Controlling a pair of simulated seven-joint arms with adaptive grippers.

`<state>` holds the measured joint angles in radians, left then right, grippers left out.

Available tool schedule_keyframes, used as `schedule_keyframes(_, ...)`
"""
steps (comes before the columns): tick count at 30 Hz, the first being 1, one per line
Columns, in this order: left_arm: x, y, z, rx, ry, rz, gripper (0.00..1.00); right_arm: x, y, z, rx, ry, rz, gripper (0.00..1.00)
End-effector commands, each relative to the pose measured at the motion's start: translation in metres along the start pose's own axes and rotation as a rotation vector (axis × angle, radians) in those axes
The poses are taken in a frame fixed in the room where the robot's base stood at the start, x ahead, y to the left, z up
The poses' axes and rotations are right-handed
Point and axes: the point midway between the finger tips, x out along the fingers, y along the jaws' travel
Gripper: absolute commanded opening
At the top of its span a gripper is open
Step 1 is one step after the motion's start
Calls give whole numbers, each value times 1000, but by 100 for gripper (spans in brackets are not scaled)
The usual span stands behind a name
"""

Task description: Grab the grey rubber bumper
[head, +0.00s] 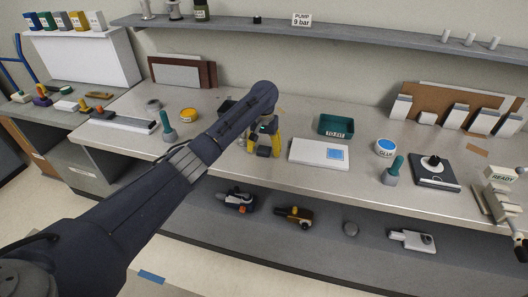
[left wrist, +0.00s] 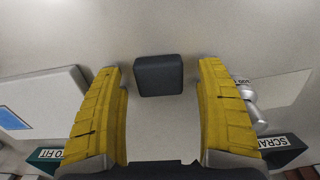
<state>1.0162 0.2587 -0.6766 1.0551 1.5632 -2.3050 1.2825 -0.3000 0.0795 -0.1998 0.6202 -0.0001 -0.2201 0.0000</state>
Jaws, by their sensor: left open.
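The grey rubber bumper looks like the small dark grey block with rounded edges (left wrist: 158,75) in the left wrist view. It lies on the steel bench top, between and apart from the two yellow fingers. In the head view it shows as a dark block (head: 264,152) at the tips of my left gripper (head: 263,143). My left gripper is open and points down at the bench, with a gap on both sides of the block. How far above the bench the fingertips are is hard to tell. My right gripper is not in view.
A white box with a blue label (head: 319,153) and the teal TO FIT bin (head: 337,126) stand right of the gripper. A yellow-lidded tin (head: 189,115) stands left.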

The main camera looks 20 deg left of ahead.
Motion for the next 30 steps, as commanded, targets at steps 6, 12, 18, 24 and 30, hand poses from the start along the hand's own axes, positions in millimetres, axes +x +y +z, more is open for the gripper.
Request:
schedule_keyframes(6,0,0,0,0,0,0,74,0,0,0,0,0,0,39)
schedule_keyframes(12,0,0,0,0,0,0,50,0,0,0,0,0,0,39)
schedule_keyframes(18,0,0,0,0,0,0,27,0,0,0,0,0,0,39)
schedule_keyframes(24,0,0,0,0,0,0,15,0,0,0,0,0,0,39)
schedule_keyframes(30,0,0,0,-1,0,0,15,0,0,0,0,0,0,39)
